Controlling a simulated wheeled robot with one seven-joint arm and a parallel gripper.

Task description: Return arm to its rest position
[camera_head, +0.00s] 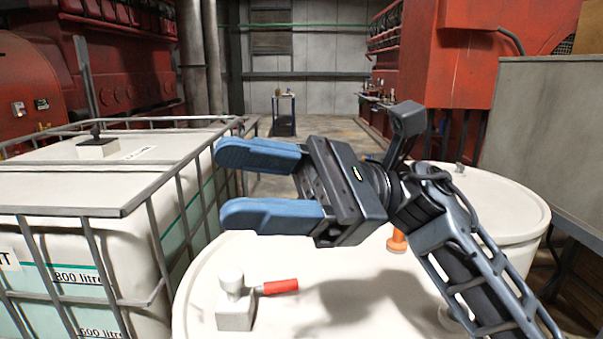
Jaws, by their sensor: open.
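My gripper (262,184) is in the middle of the head view, pointing left, with its two blue fingers spread apart and nothing between them. It is held in the air above a white drum top (300,262). My arm runs from the gripper down to the lower right corner. A white valve with a red handle (280,286) sits on the drum top below the gripper. An orange piece (397,241) shows partly behind my arm.
A caged white liquid tank (60,208) stands close on the left. Red engines (455,65) line both sides. A small cart (284,112) stands far back on open floor.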

